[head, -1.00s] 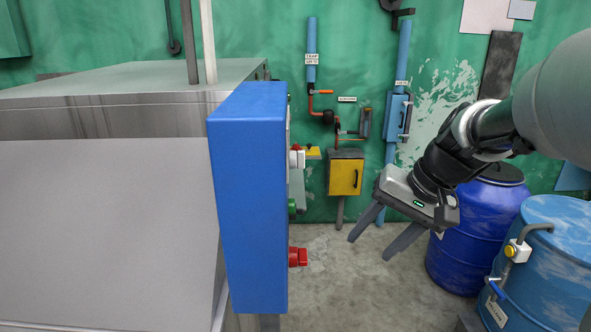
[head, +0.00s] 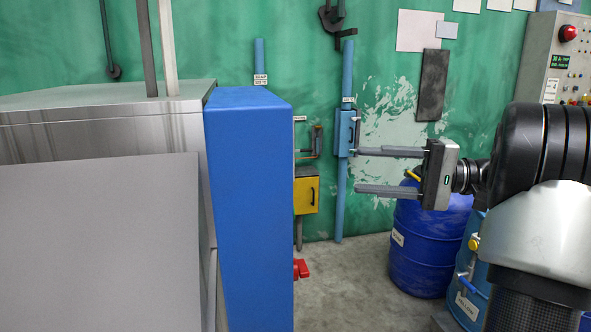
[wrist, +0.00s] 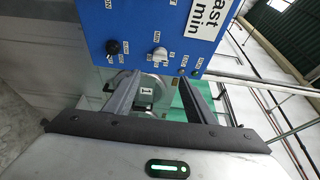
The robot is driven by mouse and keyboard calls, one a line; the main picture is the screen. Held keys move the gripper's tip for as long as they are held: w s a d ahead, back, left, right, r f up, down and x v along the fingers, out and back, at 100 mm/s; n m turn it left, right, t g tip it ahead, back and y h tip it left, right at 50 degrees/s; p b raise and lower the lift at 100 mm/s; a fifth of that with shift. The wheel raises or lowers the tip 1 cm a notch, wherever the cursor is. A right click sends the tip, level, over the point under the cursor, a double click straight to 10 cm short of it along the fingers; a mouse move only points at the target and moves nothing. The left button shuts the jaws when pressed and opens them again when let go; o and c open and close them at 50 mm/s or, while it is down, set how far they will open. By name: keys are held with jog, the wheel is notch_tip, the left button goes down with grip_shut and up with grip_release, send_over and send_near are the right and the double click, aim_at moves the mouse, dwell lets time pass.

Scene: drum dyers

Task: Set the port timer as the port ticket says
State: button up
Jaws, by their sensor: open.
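A blue control box (head: 248,200) stands at the end of the steel machine; in the head view its knob face is turned away. The wrist view shows that blue face (wrist: 135,25) with a black knob (wrist: 116,47), a white knob (wrist: 158,54) and small tilted labels. Which knob is the port timer I cannot tell. A white sign (wrist: 207,22) there is cut off and reads "ast" and "min". My gripper (head: 357,170) is open and empty, its fingers pointing left toward the box. It also shows in the wrist view (wrist: 160,75), apart from the knobs.
A red fitting (head: 301,269) sticks out low on the box's right side. A yellow box (head: 306,194) and blue pipes (head: 340,205) are on the green wall behind. A blue drum (head: 420,250) stands right. Concrete floor (head: 345,285) is clear between.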

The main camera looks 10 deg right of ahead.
jog(key=x, duration=1.4)
jog(key=shift+a, duration=0.2)
jog(key=shift+w, duration=0.1)
jog(key=c, duration=1)
jog(key=shift+r, duration=0.1)
jog(key=shift+c, duration=0.2)
